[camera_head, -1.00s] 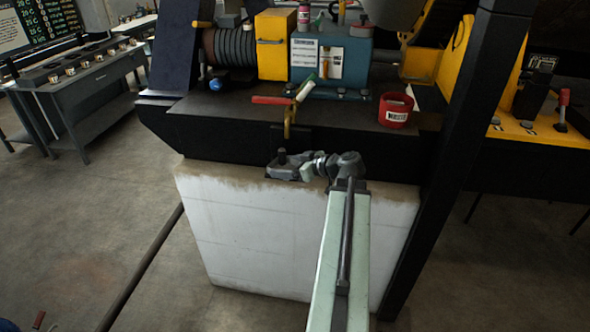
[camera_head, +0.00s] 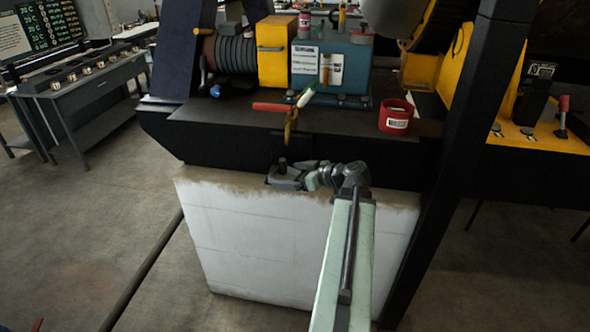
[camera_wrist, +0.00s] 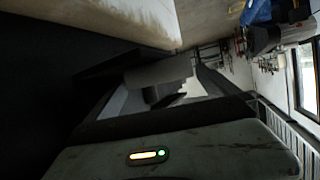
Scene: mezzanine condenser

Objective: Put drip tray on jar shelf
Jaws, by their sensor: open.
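I cannot make out a drip tray or a jar shelf for certain in either view. My gripper (camera_head: 284,175) is at the front edge of the black bench (camera_head: 240,120), above the stained white block (camera_head: 290,240) in the head view. It is open, and I see nothing held in it. In the wrist view, grey and dark angular parts fill the middle, and I cannot tell them all apart.
A red container (camera_head: 396,117) and a red-handled lever (camera_head: 272,107) are on the bench. A blue machine (camera_head: 345,65) and yellow box (camera_head: 277,50) stand behind. A black post (camera_head: 465,140) rises at right. A grey table (camera_head: 85,85) stands left, with open floor before it.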

